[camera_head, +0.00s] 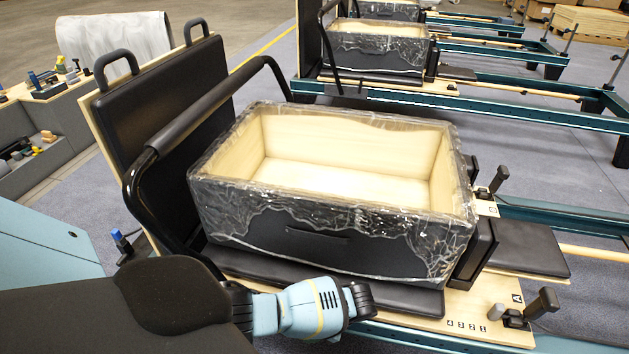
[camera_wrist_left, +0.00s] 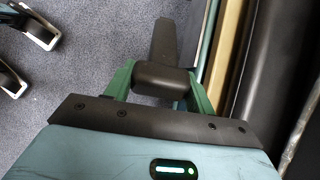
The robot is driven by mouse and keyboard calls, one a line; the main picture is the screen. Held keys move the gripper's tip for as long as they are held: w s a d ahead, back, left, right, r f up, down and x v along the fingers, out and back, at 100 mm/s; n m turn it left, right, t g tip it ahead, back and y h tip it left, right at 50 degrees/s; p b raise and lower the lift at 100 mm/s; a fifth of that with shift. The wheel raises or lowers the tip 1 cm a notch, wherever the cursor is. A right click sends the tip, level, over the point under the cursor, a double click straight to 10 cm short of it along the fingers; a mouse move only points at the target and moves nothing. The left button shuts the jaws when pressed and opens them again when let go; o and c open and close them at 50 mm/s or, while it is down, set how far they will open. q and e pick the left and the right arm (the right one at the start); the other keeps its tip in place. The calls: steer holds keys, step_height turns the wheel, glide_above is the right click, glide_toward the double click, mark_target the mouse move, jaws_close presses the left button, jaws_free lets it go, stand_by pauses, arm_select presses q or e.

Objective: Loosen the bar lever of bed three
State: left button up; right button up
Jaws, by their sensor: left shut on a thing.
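In the left wrist view my left gripper (camera_wrist_left: 163,76) has its two green fingers on either side of a dark rounded block, shut on it. The block is the end of a dark lever (camera_wrist_left: 163,40) that runs away from the gripper beside the bed's frame. In the head view my left arm (camera_head: 310,308) reaches along the near side of the nearest bed; its fingers and the held lever are hidden there. That bed's black foot bar (camera_head: 205,110) rises over the carriage end. My right gripper is not in view.
A plastic-wrapped open box (camera_head: 330,245) sits on the nearest bed, close beyond my arm. Black lever knobs (camera_head: 540,302) stand at the wooden plate on the right. More beds (camera_head: 480,100) stand behind.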

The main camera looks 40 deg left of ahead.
arm_select(q)
steer(key=shift+w+d+f+b, duration=0.3)
steer(key=shift+d+f+b, duration=0.25)
steer(key=shift+f, duration=0.25)
steer(key=shift+w+d+f+b, duration=0.25)
steer(key=shift+d+f+b, duration=0.25)
steer(key=shift+f, duration=0.3)
steer(key=o, duration=1.4)
steer(key=shift+a, duration=0.1)
